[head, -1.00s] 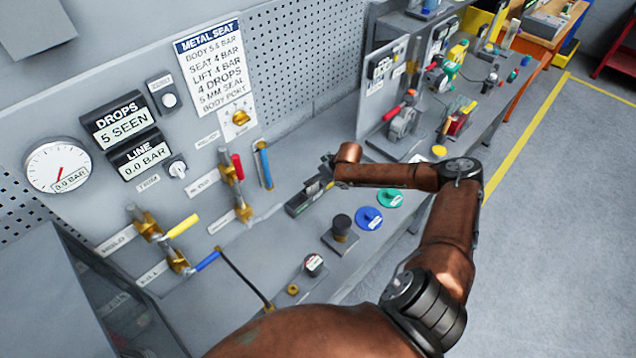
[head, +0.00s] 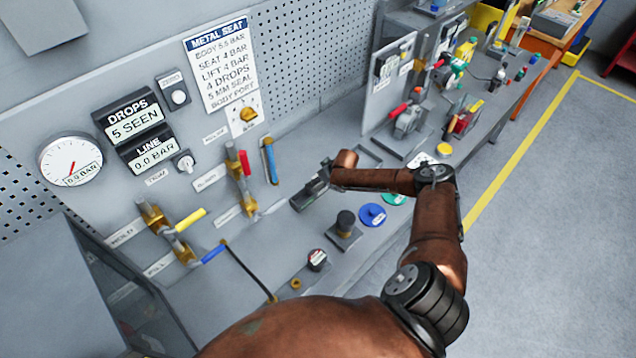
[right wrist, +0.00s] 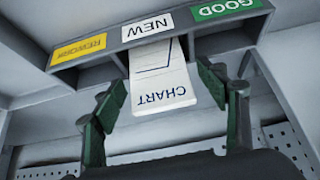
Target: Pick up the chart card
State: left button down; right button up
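The chart card (right wrist: 160,80) is white, with CHART printed on it and a blue line. In the right wrist view it sticks out of the slot labelled NEW in a dark rack (right wrist: 118,62). The printing appears upside down. My right gripper (right wrist: 160,88) is open, with one green-padded finger on either side of the card. Both fingers look apart from it. In the head view my right arm reaches over the bench, and its gripper (head: 318,183) is small and dark there. I cannot make out the card in the head view. My left gripper is not in view.
The rack also has slots labelled REWORK (right wrist: 80,48) and GOOD (right wrist: 226,8). On the bench are a blue disc (head: 372,214), a dark knob on a block (head: 345,228) and valves with yellow (head: 190,220) and blue handles. A gauge panel stands on the left.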

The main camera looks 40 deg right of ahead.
jog(key=c, duration=1.1)
jog(key=shift+r, duration=0.1)
